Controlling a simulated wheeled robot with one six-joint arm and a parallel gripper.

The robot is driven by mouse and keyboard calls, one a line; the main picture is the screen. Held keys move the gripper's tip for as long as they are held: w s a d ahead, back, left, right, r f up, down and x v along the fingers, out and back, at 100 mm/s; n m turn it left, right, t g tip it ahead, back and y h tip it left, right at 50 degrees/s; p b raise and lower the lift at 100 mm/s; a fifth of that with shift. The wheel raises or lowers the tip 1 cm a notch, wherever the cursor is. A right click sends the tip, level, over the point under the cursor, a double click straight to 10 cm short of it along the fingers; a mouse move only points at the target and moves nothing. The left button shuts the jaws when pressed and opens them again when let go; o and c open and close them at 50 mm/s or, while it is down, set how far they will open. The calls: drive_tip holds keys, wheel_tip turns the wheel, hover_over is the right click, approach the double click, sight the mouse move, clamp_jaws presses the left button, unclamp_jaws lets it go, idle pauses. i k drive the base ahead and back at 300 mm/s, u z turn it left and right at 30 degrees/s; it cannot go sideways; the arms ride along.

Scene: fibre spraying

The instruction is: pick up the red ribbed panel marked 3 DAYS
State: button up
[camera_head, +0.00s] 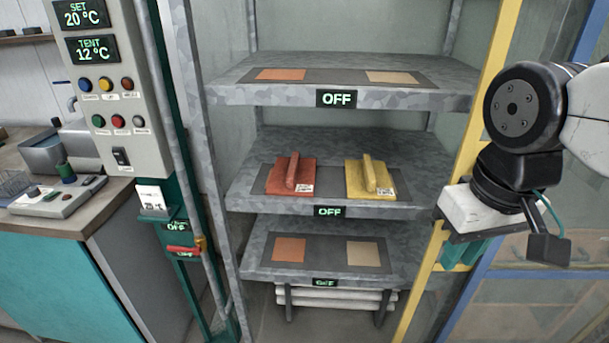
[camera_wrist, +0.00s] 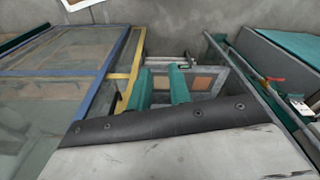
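The red panel (camera_head: 291,176) lies on the middle shelf, on the left of a dark mat, with a raised bar-like rib along its middle. It bears a small white label whose writing is too small to read. My gripper (camera_head: 461,258) is at the right, in front of the yellow post, pointing down and well apart from the red panel. In the wrist view its two teal fingers (camera_wrist: 160,82) stand apart with nothing seen between them. I cannot make out the red panel in the wrist view.
A yellow panel (camera_head: 369,178) with a similar rib lies right of the red one. The upper shelf (camera_head: 228,96) and lower shelf (camera_head: 259,269) carry mats with flat orange and tan patches. A yellow post (camera_head: 484,103) edges the rack. A control box (camera_head: 111,101) stands left.

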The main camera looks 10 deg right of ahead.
sight(292, 176)
drive_tip(key=z, duration=3.9)
drive_tip(key=k, duration=2.85)
drive_tip(key=u, duration=1.65)
